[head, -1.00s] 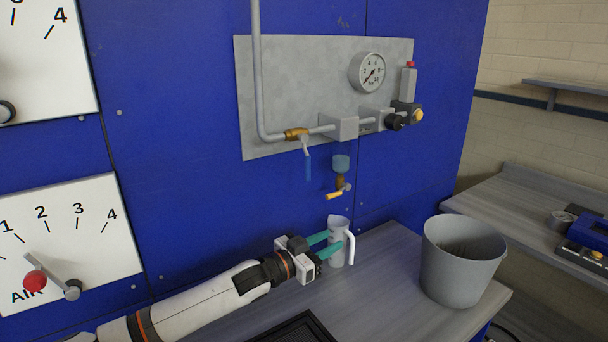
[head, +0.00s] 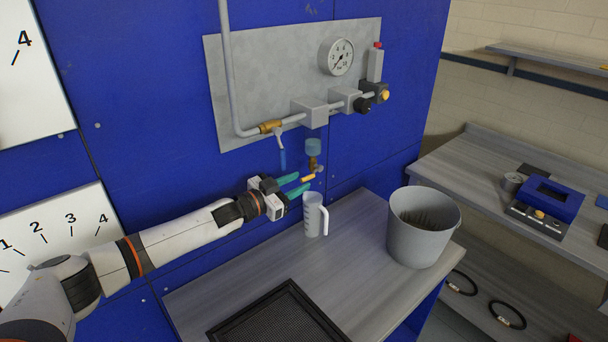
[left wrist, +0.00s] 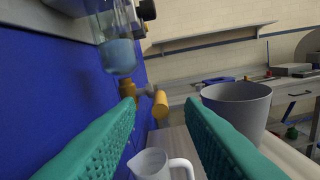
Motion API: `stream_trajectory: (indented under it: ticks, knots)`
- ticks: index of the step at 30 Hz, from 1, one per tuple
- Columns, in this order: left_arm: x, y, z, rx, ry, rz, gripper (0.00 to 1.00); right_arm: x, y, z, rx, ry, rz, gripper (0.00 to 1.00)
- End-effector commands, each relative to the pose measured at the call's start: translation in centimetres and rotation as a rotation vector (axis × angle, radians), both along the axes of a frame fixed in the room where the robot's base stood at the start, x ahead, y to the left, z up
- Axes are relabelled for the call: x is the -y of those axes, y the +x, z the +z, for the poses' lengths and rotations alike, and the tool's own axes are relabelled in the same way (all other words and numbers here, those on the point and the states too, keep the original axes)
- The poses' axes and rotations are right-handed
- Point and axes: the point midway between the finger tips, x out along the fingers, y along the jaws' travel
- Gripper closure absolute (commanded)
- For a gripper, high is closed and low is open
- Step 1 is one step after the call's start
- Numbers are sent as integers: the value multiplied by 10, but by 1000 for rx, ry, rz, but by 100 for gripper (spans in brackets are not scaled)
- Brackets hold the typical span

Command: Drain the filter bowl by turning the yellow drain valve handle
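The filter bowl (head: 313,148) is a bluish translucent cup below the grey panel, with a brass drain fitting under it. The yellow drain valve handle (head: 308,178) sticks out from that fitting; it also shows in the left wrist view (left wrist: 160,104). My left gripper (head: 300,184) is open, its two teal fingers pointing at the handle. In the left wrist view the handle appears between the fingers and beyond the tips; I cannot tell any contact. A jug (head: 313,216) with a white handle stands on the bench below the valve. My right gripper is not in view.
A grey bin (head: 424,232) stands on the bench (head: 355,258) right of the jug. A black mesh tray (head: 275,318) lies at the front. A blue lever (head: 282,158) hangs left of the bowl. The blue wall (head: 150,110) is close behind the gripper.

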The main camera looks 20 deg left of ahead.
Motion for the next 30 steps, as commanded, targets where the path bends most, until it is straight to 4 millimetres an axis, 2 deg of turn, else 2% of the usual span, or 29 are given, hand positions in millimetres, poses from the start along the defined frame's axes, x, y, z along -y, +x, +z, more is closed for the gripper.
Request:
stream_trajectory:
  ticks: [6,18,24,30]
  knots:
    - [15,22,1,0,0,1,65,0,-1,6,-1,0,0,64]
    - [18,27,0,0,0,0,65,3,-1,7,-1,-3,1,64]
    - [18,27,0,0,0,0,98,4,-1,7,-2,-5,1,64]
    - [18,27,0,0,0,0,100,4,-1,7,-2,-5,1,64]
